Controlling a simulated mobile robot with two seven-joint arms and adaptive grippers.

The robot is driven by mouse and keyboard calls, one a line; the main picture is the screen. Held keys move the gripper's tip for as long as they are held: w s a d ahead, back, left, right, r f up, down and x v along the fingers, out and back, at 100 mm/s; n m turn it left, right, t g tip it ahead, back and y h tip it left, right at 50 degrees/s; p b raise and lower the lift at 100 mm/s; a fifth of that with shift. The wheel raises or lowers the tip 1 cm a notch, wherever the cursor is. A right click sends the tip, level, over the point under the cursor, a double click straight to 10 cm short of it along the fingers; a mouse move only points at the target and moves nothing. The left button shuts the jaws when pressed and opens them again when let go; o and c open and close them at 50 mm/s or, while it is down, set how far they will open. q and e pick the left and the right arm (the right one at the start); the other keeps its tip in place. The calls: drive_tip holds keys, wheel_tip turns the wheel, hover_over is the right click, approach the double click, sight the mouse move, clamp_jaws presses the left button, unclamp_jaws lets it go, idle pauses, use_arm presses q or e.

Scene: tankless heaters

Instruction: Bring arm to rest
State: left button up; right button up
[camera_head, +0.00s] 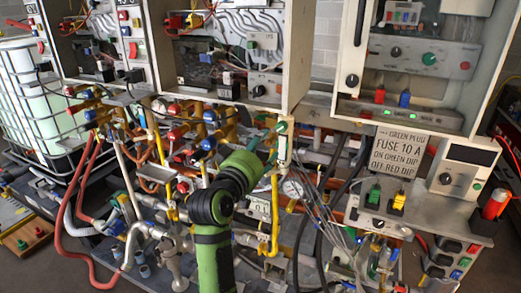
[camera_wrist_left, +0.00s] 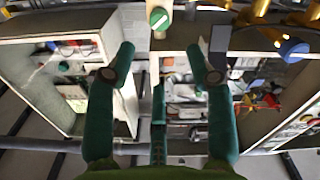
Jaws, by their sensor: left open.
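My left arm, green with a black joint, reaches up from the bottom middle of the head view. Its gripper (camera_head: 265,140) is beside the lower corner of the middle heater cabinet. In the left wrist view the two green fingers (camera_wrist_left: 160,60) are spread wide with nothing between them. A round green knob with a white bar (camera_wrist_left: 158,18) lies just beyond the fingertips, apart from them. It also shows in the head view (camera_head: 282,127), close to the gripper. My right gripper is not in view.
The open middle cabinet (camera_head: 301,50) and right-hand cabinet (camera_head: 347,45) stand behind the arm. Pipes with red and blue valve handles (camera_head: 209,116) crowd its left side. A pressure gauge (camera_head: 293,187), hoses and a fuse sign (camera_head: 396,152) are to the right. Little free room shows around the gripper.

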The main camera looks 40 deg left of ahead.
use_arm(q)
drive_tip(key=shift+s+d, duration=0.1)
drive_tip(key=shift+s, duration=0.1)
idle(0.4)
